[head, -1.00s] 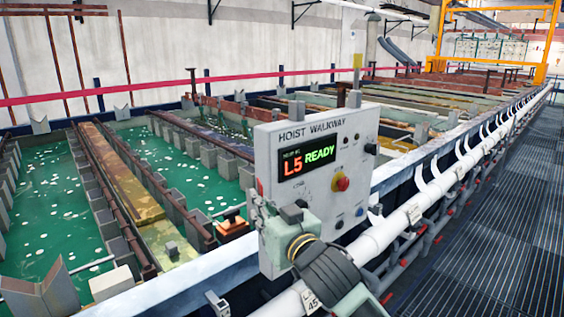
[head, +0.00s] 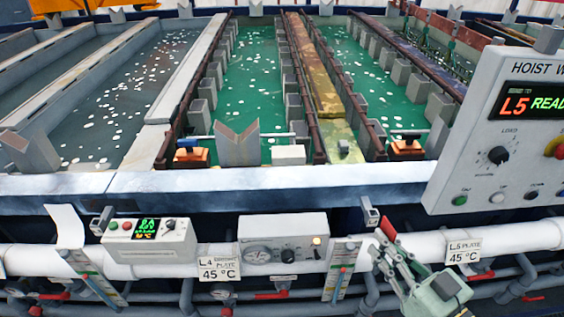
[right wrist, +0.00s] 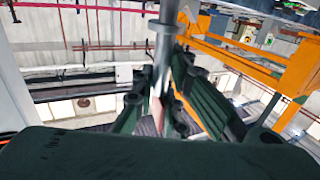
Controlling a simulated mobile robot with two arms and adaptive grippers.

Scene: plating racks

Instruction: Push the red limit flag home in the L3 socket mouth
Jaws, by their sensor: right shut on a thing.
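The red limit flag (head: 388,228) stands up from the fingertips of my right gripper (head: 390,252), which is shut on it. It is tilted, near the front of the white pipe. A small grey square socket (head: 370,212) is just left of the flag, and they look apart. Another such socket (head: 103,217) is farther left. The readable plates are L4 (head: 218,268) and L5 (head: 463,250); I see no L3 label. In the right wrist view my fingers (right wrist: 160,105) close around something narrow, hard to make out. My left gripper is out of view.
The hoist walkway panel (head: 520,125) stands at right, reading L5 READY. Two small control boxes (head: 150,240) (head: 283,238) sit along the white pipe (head: 350,258). Behind the tank rim (head: 300,180) are green baths. Pipes and red valve handles lie below.

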